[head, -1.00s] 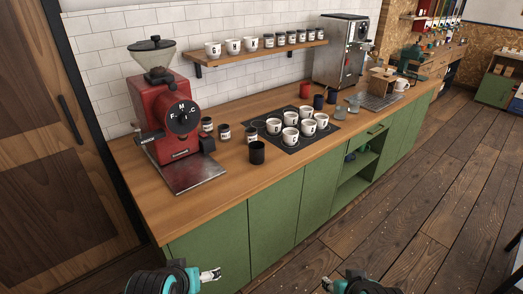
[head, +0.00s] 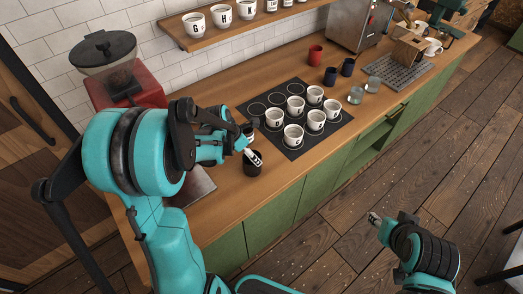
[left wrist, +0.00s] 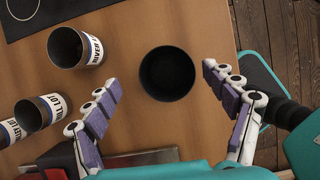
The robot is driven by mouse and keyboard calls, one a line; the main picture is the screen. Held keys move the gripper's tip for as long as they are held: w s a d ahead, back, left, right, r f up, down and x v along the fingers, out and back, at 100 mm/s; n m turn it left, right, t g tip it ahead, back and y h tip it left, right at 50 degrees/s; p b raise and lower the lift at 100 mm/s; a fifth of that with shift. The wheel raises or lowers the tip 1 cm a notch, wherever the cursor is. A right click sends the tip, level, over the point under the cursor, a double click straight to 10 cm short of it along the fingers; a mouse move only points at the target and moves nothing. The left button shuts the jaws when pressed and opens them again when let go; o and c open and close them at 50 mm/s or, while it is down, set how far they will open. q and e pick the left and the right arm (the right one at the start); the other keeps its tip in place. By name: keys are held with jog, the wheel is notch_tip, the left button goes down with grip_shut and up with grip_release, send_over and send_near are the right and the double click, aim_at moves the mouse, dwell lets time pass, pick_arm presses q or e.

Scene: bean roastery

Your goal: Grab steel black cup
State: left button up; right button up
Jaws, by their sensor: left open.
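The black cup (head: 251,169) stands upright on the wooden counter, left of the black mat. In the left wrist view the black cup (left wrist: 167,74) is seen from above, its dark round mouth facing the camera. My left gripper (head: 250,155) is right at the cup in the head view and partly covers it. In the left wrist view my left gripper (left wrist: 161,76) is open, with one finger on each side of the cup and a gap to both. My right gripper (head: 375,218) hangs over the floor in front of the counter, away from the cup; its jaws are unclear.
Labelled jars (left wrist: 76,48) stand close left of the cup. White lettered cups (head: 293,134) stand on the black mat (head: 339,118). A red cup (head: 316,55), dark blue cups (head: 330,76) and glasses are farther back. The red grinder is behind my left arm.

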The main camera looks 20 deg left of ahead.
aim_at(251, 170)
pick_arm(q)
jog(key=x, duration=0.2)
jog(key=b+x, duration=0.1)
jog(key=x, duration=0.1)
jog(key=b+x, duration=0.1)
jog(key=x, duration=0.2)
jog(key=shift+s+d+f, duration=0.1)
jog(key=shift+s+d, duration=0.15)
jog(key=shift+s, duration=0.05)
jog(key=c, duration=1.4)
